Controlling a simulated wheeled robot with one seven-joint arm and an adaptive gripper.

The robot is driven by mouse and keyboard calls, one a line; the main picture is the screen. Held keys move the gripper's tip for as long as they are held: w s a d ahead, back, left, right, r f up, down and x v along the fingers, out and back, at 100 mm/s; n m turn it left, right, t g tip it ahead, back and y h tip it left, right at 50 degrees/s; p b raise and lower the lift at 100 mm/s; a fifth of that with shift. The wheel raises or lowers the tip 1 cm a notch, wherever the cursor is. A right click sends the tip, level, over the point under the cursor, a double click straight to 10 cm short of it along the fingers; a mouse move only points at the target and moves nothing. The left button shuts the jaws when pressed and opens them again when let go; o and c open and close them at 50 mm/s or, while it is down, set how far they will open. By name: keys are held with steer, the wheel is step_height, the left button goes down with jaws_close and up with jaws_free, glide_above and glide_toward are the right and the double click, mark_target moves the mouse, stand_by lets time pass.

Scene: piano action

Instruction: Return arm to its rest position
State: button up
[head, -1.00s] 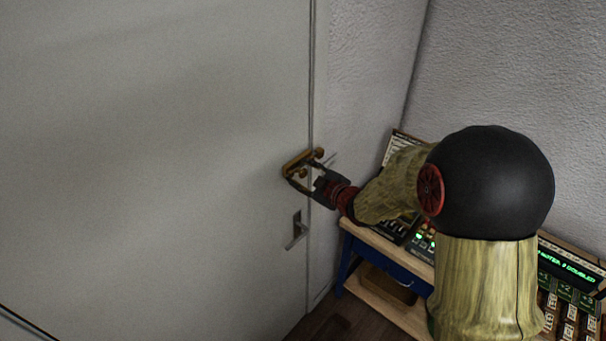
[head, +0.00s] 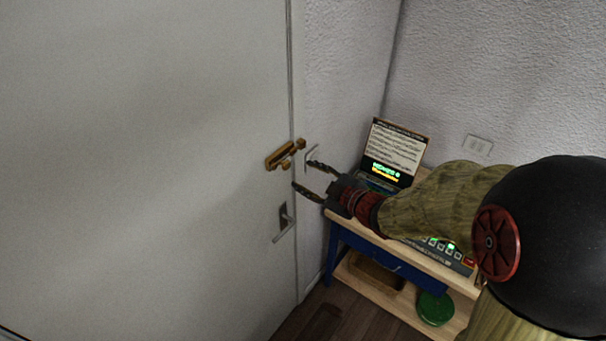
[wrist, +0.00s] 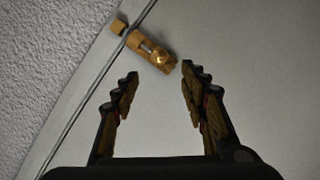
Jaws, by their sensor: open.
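My gripper (head: 304,177) is open and empty in the head view, just right of and below a brass bolt latch (head: 284,154) on the white door's edge. In the wrist view my gripper's two fingers (wrist: 158,84) are spread wide. The brass latch (wrist: 147,46) with its round knob lies beyond the fingertips, apart from them. My arm reaches in from the right side of the head view.
The white door (head: 150,150) has a lever handle (head: 284,222) below the latch. A blue-framed wooden table (head: 405,266) with a lit panel and screen (head: 396,150) stands under my arm. A green round object (head: 434,308) sits on its lower shelf.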

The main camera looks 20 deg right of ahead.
stand_by(0.5)
steer(key=s+d+f+m+g+h+b, duration=0.3)
steer(key=s+d+f+m+g+h, duration=0.3)
steer(key=s+d+f+m+h, duration=0.6)
steer(key=s+a+f+g+y+b, duration=0.2)
steer(key=s+a+y+b, duration=0.4)
steer(key=s+a+b, duration=0.7)
steer(key=s+b, duration=0.3)
steer(key=b, duration=0.1)
steer(key=shift+f+y+b, duration=0.2)
steer(key=shift+y+b, duration=0.1)
stand_by(0.5)
steer(key=c, duration=0.4)
